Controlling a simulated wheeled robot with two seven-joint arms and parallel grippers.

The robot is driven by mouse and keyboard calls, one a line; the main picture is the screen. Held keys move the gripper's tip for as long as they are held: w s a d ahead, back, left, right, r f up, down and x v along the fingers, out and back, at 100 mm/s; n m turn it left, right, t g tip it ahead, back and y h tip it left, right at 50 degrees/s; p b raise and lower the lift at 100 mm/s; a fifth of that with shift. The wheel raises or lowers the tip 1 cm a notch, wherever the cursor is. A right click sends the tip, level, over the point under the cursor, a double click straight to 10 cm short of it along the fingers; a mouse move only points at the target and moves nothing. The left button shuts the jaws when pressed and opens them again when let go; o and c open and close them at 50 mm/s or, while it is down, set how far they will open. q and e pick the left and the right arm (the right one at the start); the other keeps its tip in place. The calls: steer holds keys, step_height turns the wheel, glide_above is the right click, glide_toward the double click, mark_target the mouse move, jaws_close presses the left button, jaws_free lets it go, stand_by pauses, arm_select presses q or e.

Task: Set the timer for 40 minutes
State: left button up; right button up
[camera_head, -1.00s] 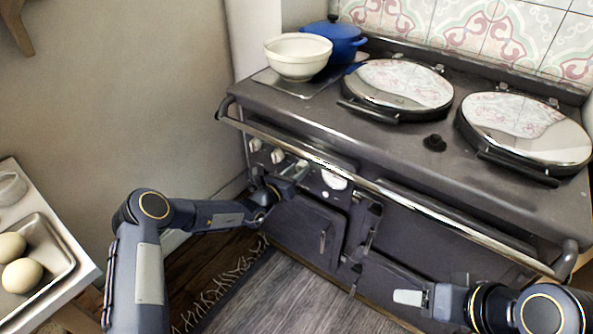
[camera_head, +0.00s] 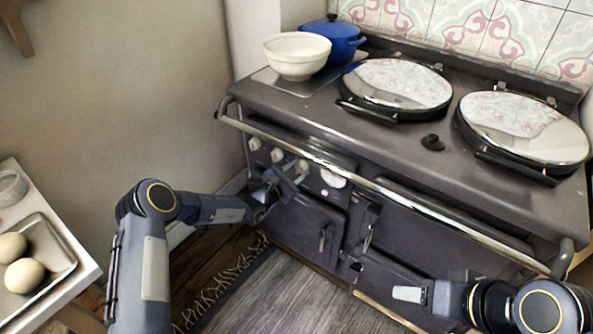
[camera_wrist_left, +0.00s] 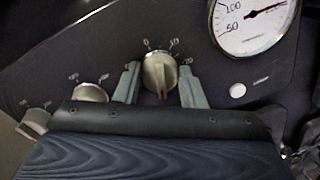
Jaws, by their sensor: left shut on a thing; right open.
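The round pale timer knob (camera_wrist_left: 158,72) is in the middle of the left wrist view, on the dark range front, with marks 0, 10 and 20 above and to its right. A reddish line on it points down. My left gripper (camera_wrist_left: 160,88) has one finger on each side of the knob and is shut on it. In the head view the left gripper (camera_head: 280,184) is at the range's control panel, partly hiding the knobs. My right gripper (camera_head: 410,294) is open and empty in front of the lower oven doors; only a pale finger shows clearly.
Another knob (camera_wrist_left: 90,93) sits left of the timer knob, and a white dial gauge (camera_wrist_left: 250,25) to its right. A chrome rail (camera_head: 400,200) runs above the panel. A cream bowl (camera_head: 297,58) and blue pot (camera_head: 338,38) stand on the range.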

arm_select(q)
steer(key=shift+m, duration=0.5)
steer(key=o, duration=1)
steer(key=shift+v, duration=3.9)
